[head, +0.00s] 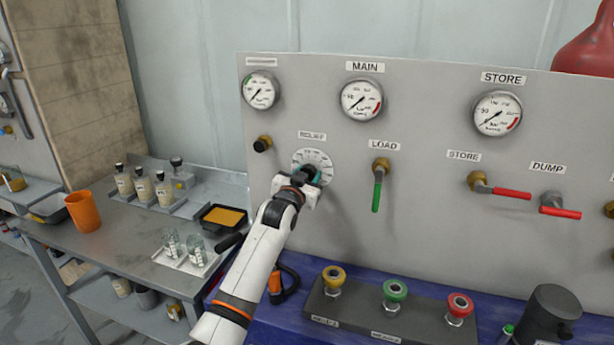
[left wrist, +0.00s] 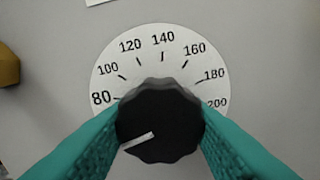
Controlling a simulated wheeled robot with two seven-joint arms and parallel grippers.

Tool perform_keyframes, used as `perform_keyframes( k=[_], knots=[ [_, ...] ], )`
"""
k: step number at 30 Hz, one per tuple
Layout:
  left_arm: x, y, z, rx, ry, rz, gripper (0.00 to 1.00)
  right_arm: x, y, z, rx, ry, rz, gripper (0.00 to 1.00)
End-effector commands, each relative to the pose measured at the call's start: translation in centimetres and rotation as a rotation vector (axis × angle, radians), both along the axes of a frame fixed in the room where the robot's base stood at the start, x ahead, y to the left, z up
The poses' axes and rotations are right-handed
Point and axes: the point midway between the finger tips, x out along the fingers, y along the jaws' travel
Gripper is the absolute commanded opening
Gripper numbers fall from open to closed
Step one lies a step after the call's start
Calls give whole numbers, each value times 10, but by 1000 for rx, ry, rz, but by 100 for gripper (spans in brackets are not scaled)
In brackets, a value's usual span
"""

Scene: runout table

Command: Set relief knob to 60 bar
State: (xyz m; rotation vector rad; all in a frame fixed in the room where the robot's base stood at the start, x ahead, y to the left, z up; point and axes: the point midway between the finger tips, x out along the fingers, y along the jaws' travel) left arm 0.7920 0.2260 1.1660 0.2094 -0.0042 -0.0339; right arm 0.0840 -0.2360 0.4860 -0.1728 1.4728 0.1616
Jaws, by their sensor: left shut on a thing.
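The relief knob (left wrist: 160,118) is black with a scalloped edge and sits on a white round dial (left wrist: 135,72) on the grey panel. My left gripper (left wrist: 160,130) is shut on the knob, one teal finger on each side. The knob's white line points to the lower left, below the 80 mark. The number there is hidden behind the left finger. Marks from 80 to 200 show. In the head view, my left gripper (head: 308,178) covers the knob, and the dial (head: 313,155) shows above it under the RELIEF label (head: 312,135). My right gripper is not in view.
The LOAD valve's green lever (head: 377,192) hangs down just right of the dial. A brass fitting (head: 263,143) is at its upper left. Three gauges, including the MAIN gauge (head: 361,99), sit above. Coloured knobs stand on a block (head: 370,322) below. A side table (head: 120,240) holds bottles.

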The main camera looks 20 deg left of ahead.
Motion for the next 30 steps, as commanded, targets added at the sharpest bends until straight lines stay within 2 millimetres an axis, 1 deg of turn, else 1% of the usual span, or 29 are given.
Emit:
perform_keyframes(
  k=[1, 8, 9, 11, 12, 13, 23, 26, 30],
  knots=[
    [0, 0, -2, -1, 4, 0, 17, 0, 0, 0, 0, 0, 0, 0],
    [0, 0, -3, -1, 5, 0, 17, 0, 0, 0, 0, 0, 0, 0],
    [0, 0, -3, -1, 5, 0, 43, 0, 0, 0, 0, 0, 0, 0],
    [0, 0, -2, 0, 4, 0, 53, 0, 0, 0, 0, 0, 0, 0],
    [0, 0, -2, 0, 4, 0, 59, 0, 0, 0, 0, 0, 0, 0],
    [0, 0, -2, 0, 4, 0, 62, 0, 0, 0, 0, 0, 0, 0],
    [-2, 0, -1, 0, 1, 0, 62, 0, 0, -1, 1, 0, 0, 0],
    [-9, 1, -2, 0, 1, 0, 62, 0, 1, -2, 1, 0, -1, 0],
    [-28, 1, -3, 0, 0, 0, 62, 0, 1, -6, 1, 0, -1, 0]
  ],
)
